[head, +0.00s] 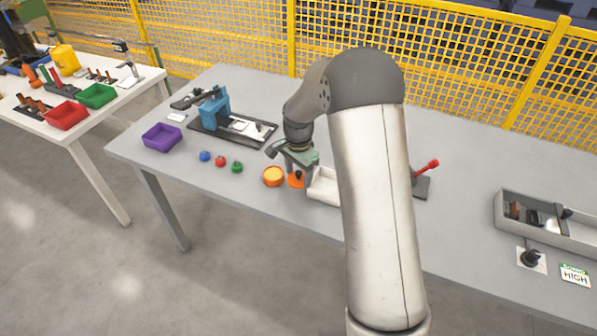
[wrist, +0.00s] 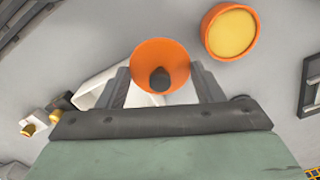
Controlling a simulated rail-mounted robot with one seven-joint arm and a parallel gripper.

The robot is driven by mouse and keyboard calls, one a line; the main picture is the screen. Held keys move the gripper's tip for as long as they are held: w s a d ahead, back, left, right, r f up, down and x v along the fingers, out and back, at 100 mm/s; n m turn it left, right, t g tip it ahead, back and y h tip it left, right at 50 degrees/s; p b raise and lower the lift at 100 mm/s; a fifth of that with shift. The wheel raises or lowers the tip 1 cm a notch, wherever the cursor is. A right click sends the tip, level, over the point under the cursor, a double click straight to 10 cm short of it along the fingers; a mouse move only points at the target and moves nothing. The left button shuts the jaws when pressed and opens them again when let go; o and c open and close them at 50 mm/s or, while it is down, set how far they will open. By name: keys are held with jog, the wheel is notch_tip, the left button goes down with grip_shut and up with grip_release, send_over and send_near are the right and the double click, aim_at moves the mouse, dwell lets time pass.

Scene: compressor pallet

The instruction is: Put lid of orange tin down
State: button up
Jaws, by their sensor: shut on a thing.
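The orange tin (head: 273,176) stands on the grey table without its lid; in the wrist view its open top shows a yellow inside (wrist: 230,32). The orange lid (head: 295,183) with a black knob is just right of the tin. In the wrist view the lid (wrist: 160,55) is between my fingers, apart from the tin. My gripper (head: 298,170) is shut on the lid at its black knob (wrist: 160,79). I cannot tell whether the lid touches the table.
A white tray (head: 323,188) is close to the lid on the right, partly behind my arm. Blue, red and green balls (head: 220,161) lie left of the tin, with a purple bin (head: 162,138) beyond. The table in front of the tin is a narrow clear strip.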

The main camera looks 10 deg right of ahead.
aim_at(299, 172)
jog(key=o, duration=0.9)
jog(key=shift+o, duration=0.2)
notch_tip(299, 172, up, 13)
jog(key=s+n, duration=1.2)
jog(key=s, duration=2)
jog(key=shift+s+a, duration=0.25)
